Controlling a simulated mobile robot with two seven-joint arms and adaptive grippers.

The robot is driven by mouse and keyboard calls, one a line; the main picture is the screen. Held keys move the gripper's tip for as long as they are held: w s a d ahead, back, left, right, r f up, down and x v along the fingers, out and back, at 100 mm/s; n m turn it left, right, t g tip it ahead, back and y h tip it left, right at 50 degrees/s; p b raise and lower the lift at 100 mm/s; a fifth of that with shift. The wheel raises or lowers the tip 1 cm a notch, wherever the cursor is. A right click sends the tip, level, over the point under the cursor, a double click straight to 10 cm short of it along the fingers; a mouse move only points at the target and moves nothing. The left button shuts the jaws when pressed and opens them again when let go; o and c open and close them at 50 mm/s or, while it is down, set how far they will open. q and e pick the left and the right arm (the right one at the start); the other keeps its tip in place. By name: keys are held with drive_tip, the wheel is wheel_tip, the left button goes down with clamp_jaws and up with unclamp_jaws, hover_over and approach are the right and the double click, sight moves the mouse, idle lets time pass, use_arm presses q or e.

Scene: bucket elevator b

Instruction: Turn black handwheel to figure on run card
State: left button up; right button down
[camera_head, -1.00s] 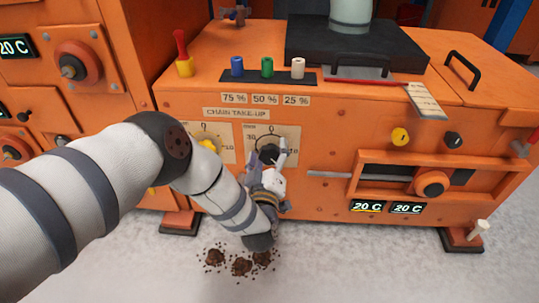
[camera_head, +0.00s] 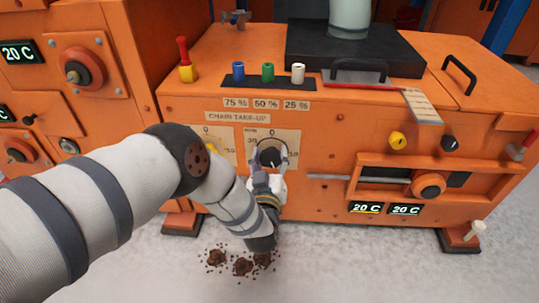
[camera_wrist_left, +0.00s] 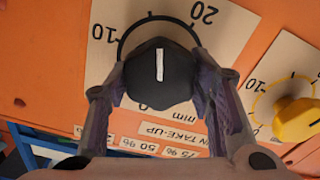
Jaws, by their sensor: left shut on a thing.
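The black handwheel (camera_head: 270,151) sits on the orange machine front, in the middle of a pale dial plate (camera_head: 291,139) below the "CHAIN TAKE-UP" label. In the left wrist view the handwheel (camera_wrist_left: 160,75) bears a white line that stands upright in the picture, its upper end between the marks 10 and 20. My left gripper (camera_head: 270,160) is shut on the handwheel, one finger on each side of it. A slatted tan card (camera_head: 423,105) lies on the machine's top edge; I cannot read it or tell whether it is the run card. My right gripper is not in view.
A yellow knob (camera_wrist_left: 298,119) on its own dial is close beside my gripper. Blue, green and white plugs (camera_head: 267,72) stand on the top above 75 %, 50 % and 25 % labels. Brown crumbs (camera_head: 242,266) lie on the floor.

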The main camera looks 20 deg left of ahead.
use_arm(q)
drive_tip(key=m, duration=0.4)
drive_tip(key=shift+d+m+p, duration=0.15)
drive_tip(key=shift+m+p, duration=0.15)
drive_tip(key=shift+f+m, duration=0.1)
drive_tip(key=shift+m, duration=1.4)
drive_tip(key=o, duration=1.1)
drive_tip(key=shift+o, duration=0.2)
drive_tip(key=v, duration=1.2)
